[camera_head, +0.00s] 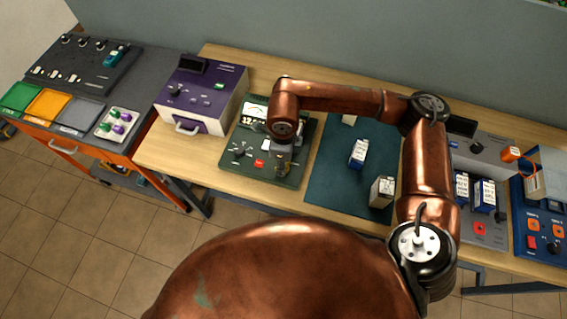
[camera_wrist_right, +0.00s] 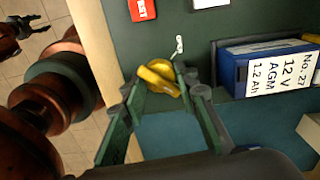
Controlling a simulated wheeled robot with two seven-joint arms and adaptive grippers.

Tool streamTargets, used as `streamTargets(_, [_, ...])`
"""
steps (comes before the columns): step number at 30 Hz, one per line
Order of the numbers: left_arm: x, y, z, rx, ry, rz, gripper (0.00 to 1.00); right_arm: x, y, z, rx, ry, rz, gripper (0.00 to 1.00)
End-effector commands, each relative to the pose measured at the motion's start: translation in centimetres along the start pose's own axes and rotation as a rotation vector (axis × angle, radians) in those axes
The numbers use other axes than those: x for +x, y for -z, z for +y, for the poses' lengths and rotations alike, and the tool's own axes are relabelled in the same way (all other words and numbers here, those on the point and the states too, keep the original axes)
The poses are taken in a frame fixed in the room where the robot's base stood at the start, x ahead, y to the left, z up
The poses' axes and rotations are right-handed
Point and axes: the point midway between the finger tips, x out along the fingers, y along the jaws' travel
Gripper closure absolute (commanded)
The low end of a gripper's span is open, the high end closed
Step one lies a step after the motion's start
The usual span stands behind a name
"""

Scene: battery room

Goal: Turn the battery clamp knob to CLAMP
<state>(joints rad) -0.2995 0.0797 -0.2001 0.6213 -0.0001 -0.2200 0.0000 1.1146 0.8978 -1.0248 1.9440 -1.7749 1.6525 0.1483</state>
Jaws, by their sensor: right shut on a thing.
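The dark green tester (camera_head: 235,172) with a gauge sits on the wooden bench in the head view. In the right wrist view, the yellow clamp knob (camera_wrist_right: 158,78) is between the fingertips of my right gripper (camera_wrist_right: 160,90), which is shut on it. A white mark (camera_wrist_right: 179,46) shows on the panel beside the knob; no knob lettering is readable. A blue battery (camera_wrist_right: 234,75) with a white label "No. 27 12 V AGM 1.2 Ah" stands beside the knob. In the head view my right gripper (camera_head: 284,160) hides the knob. My left gripper (camera_wrist_right: 22,28) appears small at the wrist view's upper left.
A purple device (camera_head: 215,90) stands left of the tester. A teal mat (camera_head: 335,185) on the right holds a blue battery (camera_head: 358,153) and a pale battery (camera_head: 382,192). A red button (camera_head: 260,163) is close left of my gripper. More devices stand at the far right.

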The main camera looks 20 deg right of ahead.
Motion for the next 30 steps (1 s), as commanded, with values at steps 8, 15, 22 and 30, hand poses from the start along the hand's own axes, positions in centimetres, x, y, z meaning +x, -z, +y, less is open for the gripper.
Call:
streamTargets(8, [0.06, -0.05, 0.00, 0.000, 0.000, -0.001, 0.60, -0.22, -0.19, -0.08, 0.088, 0.002, -0.007, 0.96])
streamTargets(15, [0.07, -0.10, 0.00, 0.000, 0.000, -0.002, 0.60, -0.23, -0.17, -0.12, 0.109, 0.003, -0.006, 0.96])
streamTargets(22, [0.07, -0.13, -0.01, 0.000, 0.000, -0.002, 0.60, -0.23, -0.16, -0.14, 0.110, 0.003, -0.006, 0.96])
streamTargets(30, [0.08, -0.15, -0.01, 0.000, 0.000, -0.002, 0.60, -0.16, -0.12, -0.11, 0.107, 0.002, -0.004, 0.57])
